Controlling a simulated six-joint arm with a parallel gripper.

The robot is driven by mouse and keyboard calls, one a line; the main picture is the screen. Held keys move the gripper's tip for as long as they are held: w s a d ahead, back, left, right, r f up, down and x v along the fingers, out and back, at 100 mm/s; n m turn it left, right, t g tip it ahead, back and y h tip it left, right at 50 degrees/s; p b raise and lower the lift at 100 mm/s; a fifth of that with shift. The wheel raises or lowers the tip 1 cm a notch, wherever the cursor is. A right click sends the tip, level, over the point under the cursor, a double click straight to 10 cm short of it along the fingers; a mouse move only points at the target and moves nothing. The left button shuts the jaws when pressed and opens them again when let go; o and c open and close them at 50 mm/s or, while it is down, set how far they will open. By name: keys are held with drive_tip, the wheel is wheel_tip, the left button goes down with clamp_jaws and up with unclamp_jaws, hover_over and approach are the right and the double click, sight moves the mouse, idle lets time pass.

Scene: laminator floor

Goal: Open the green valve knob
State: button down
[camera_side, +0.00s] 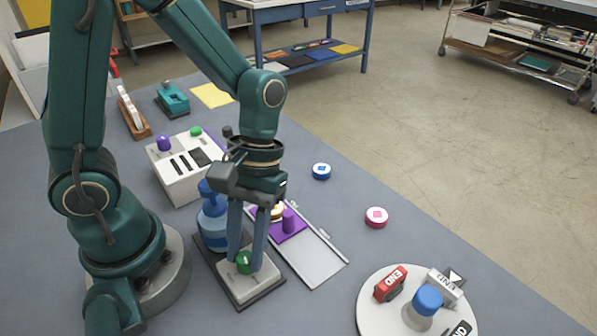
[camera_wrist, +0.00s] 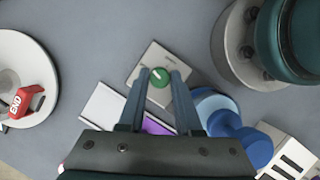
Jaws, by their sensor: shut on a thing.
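The green valve knob (camera_side: 244,262) sits on a light square base plate (camera_side: 234,291) in the side view. In the wrist view the knob (camera_wrist: 159,77) shows a pale pointer line on its top, and its plate (camera_wrist: 152,56) lies around it. My gripper (camera_side: 245,264) reaches straight down onto the knob, with one finger on each side. In the wrist view my gripper (camera_wrist: 159,75) has its fingertips against the knob's left and right sides. It is shut on the knob. The fingers hide part of the knob's sides.
A blue bottle-like object (camera_side: 213,222) stands close behind the plate. A white box with knobs (camera_side: 177,182) is farther back. A round white turntable (camera_side: 372,306) holds END blocks. The table between is clear.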

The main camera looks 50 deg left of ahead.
drive_tip(key=m+y, duration=0.1)
drive_tip(key=m, duration=0.2)
drive_tip(key=shift+w+d+m, duration=0.1)
drive_tip(key=shift+m, duration=0.3)
drive_tip(key=m+y, duration=0.1)
drive_tip(key=m, duration=0.2)
drive_tip(key=shift+d+m+y, duration=0.1)
drive_tip(key=shift+m+y, duration=0.2)
drive_tip(key=shift+y, duration=0.1)
drive_tip(key=m+y, duration=0.1)
drive_tip(key=m, duration=0.2)
drive_tip(key=shift+d+m, duration=0.1)
drive_tip(key=shift+m, duration=0.2)
drive_tip(key=shift+m+t+y, duration=0.4)
drive_tip(key=shift+m+y, duration=0.3)
drive_tip(key=shift+m, duration=1.2)
drive_tip(key=c, duration=0.6)
unclamp_jaws()
drive_tip(key=shift+d, duration=0.1)
